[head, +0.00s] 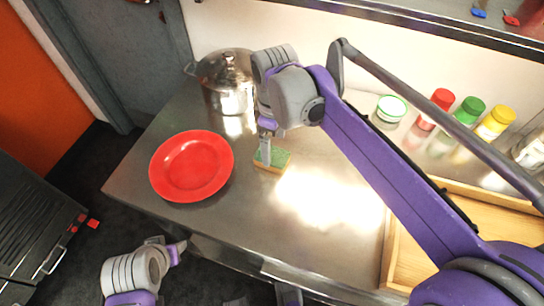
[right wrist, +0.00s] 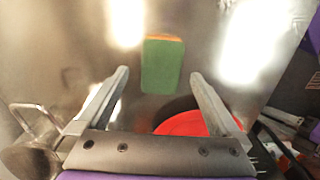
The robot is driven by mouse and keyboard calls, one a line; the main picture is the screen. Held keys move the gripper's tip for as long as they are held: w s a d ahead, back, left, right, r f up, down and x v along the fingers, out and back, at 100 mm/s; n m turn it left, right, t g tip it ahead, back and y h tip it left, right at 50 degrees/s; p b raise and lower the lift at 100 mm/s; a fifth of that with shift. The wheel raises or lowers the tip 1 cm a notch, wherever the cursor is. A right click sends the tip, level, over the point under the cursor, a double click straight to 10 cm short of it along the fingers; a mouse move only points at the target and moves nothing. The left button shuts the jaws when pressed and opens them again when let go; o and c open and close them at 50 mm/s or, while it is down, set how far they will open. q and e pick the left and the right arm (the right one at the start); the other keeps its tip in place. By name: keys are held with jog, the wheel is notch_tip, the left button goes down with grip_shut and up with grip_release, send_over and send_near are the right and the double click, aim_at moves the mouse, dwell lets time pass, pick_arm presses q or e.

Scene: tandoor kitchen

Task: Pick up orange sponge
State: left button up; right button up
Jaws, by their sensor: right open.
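The orange sponge (head: 271,160) with a green top lies flat on the steel counter, right of the red plate. My right gripper (head: 266,150) is over the sponge in the head view and partly covers its left end. In the right wrist view the sponge (right wrist: 163,65) shows its green face and a thin orange edge, ahead of and between the open fingertips (right wrist: 158,75). The fingers do not touch it. My left gripper (head: 177,250) is low at the left, in front of the counter edge; its jaw opening is not clear.
A red plate (head: 191,166) lies to the left of the sponge. A steel pot (head: 226,82) stands behind. Bottles with red, green and yellow caps (head: 468,111) and a wooden tray (head: 394,250) are at the right. The counter right of the sponge is clear.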

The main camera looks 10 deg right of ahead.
aim_at(275, 156)
notch_tip(275, 156, down, 5)
jog(key=shift+s, duration=0.15)
jog(key=c, duration=1.3)
